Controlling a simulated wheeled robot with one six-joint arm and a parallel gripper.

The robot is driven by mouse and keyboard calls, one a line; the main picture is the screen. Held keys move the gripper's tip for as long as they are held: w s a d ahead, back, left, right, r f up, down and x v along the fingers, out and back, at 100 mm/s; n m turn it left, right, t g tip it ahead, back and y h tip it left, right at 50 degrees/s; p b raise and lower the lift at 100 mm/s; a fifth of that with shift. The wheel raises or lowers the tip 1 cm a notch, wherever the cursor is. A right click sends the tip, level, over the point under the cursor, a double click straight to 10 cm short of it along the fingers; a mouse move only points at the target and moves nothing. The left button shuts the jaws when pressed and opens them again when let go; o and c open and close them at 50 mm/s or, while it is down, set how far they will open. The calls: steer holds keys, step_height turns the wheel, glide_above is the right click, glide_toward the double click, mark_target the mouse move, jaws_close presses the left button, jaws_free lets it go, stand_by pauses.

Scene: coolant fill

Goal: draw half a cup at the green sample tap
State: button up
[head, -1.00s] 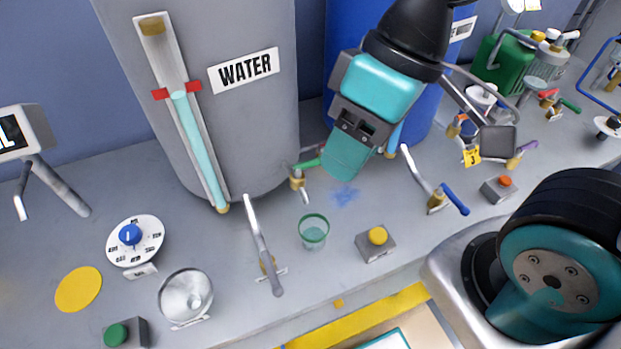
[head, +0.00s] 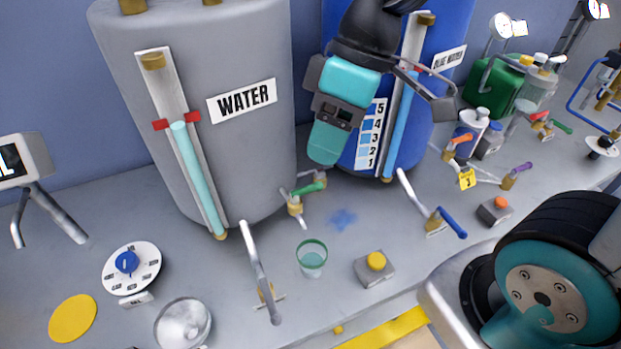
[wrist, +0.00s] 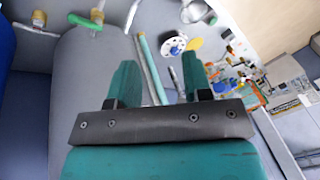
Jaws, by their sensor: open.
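The green-handled tap (head: 308,190) sits low at the front right of the grey WATER tank (head: 190,110). It also shows at the top left of the wrist view (wrist: 85,22). A clear cup with a green rim (head: 311,262) stands upright on the bench, in front of the tap and apart from it. I cannot tell whether it holds liquid. My gripper (head: 327,145) is above and behind the cup, in front of the blue tank (head: 440,90). In the wrist view my gripper (wrist: 160,75) has its two teal fingers apart with nothing held between them.
A metal lever post (head: 258,275) stands just left of the cup. A yellow-button box (head: 376,266) and a blue-handled tap (head: 437,222) are to its right. A blue splash mark (head: 342,218) lies behind it.

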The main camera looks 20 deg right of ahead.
steer(key=w+d+f+n, duration=0.2)
steer(key=w+d+n, duration=0.2)
steer(key=w, duration=0.6)
steer(key=n+g+p, duration=0.2)
steer(key=n, duration=0.2)
glide_toward(306, 193)
steer(key=f+p, duration=0.1)
steer(key=f, duration=0.1)
steer(key=f+p, duration=0.1)
steer(key=f, duration=0.2)
steer(key=s+a+f+p, duration=0.1)
steer(key=f, duration=0.1)
steer(key=shift+f+p, duration=0.3)
steer(key=shift+c, duration=0.3)
